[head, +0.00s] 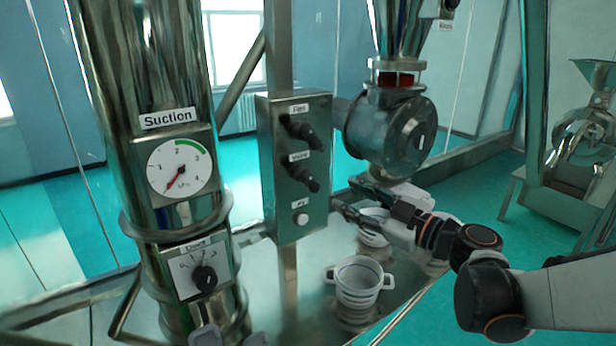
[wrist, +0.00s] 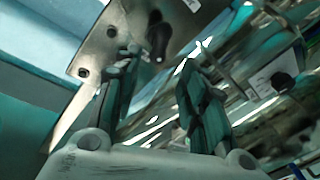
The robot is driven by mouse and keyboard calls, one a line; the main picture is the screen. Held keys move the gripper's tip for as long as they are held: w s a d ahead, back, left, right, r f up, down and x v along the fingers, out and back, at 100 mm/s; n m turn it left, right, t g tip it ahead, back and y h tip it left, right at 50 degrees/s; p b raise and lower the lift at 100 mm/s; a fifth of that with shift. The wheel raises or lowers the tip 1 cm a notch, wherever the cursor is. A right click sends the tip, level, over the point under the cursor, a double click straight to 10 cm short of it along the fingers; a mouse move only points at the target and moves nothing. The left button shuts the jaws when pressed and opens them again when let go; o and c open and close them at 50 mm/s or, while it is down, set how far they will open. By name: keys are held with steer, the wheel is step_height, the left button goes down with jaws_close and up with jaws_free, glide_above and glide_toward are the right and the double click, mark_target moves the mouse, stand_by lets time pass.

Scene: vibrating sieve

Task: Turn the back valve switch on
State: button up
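A grey metal control box (head: 297,215) stands in the middle of the head view. Its front has an upper black knob switch (head: 303,133), a lower black knob switch (head: 303,178) and a round white button (head: 301,219). Their small labels are too blurred to read surely, so I cannot tell which is the back valve switch. My gripper (head: 352,200) is just right of the box, apart from the knobs. In the wrist view, my gripper (wrist: 158,92) has its two fingers spread with nothing between them. A black knob (wrist: 158,38) on the box shows beyond the fingertips.
A steel column (head: 95,70) at left carries a suction gauge (head: 180,170) and a black dial (head: 204,277). White two-handled cups (head: 358,282) stand below my gripper. A round-faced metal valve body (head: 400,130) hangs behind it. A machine (head: 585,150) stands far right.

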mark_target(314, 183)
steer(key=x, duration=1.2)
steer(key=shift+w+a, duration=0.2)
steer(key=shift+w, duration=0.1)
jaws_close()
